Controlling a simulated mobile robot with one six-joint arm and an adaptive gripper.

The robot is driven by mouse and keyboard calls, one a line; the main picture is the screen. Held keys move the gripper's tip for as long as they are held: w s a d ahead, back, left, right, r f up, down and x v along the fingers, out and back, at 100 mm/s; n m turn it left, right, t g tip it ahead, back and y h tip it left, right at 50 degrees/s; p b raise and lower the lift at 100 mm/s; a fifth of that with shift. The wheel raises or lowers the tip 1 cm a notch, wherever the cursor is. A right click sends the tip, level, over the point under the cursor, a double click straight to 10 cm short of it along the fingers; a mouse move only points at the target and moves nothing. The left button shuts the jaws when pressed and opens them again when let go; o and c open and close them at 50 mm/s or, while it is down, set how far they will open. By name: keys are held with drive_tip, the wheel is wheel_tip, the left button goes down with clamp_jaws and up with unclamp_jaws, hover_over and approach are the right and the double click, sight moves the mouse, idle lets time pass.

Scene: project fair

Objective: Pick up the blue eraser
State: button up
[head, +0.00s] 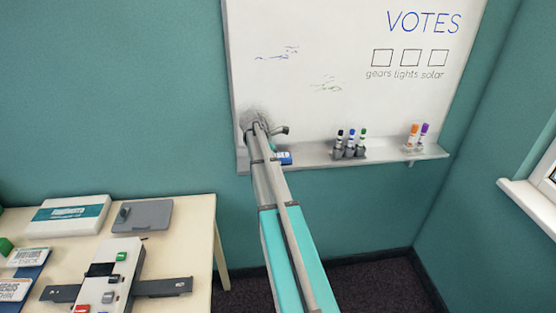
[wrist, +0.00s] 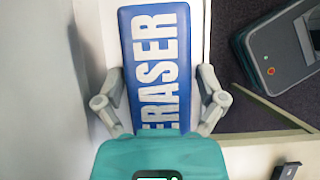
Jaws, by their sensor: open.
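The blue eraser (head: 285,158) lies on the whiteboard's tray (head: 310,156), toward its left end, partly hidden by my arm in the head view. In the wrist view the eraser (wrist: 155,65) shows its blue face with large white letters reading ERASER. My gripper (wrist: 158,82) is open in the wrist view, with one finger on each side of the eraser. I cannot tell whether the fingers touch it. The eraser's lower end is hidden by the teal body of my gripper. In the head view my gripper (head: 268,128) is small and partly hidden at the board.
Several markers stand in a dark holder (head: 348,153) and others in a clear holder (head: 413,150) farther right on the tray. The whiteboard (head: 330,60) rises behind. A table (head: 185,245) with boxes and devices stands at left. The tray between eraser and dark holder is clear.

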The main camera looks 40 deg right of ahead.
drive_tip(key=shift+f, duration=0.25)
idle(0.3)
drive_tip(key=c, duration=0.8)
drive_tip(key=shift+r, duration=0.1)
drive_tip(key=shift+r+p, duration=0.85)
drive_tip(key=shift+r, duration=0.1)
drive_tip(key=s+a+r+p, duration=0.2)
drive_tip(key=s+r+p, duration=0.3)
drive_tip(key=s, duration=0.1)
drive_tip(key=s+a+r+p, duration=0.3)
drive_tip(key=s+r+p, duration=0.3)
drive_tip(key=shift+s+a+r, duration=0.2)
drive_tip(key=shift+s+a, duration=0.15)
drive_tip(key=shift+s, duration=0.05)
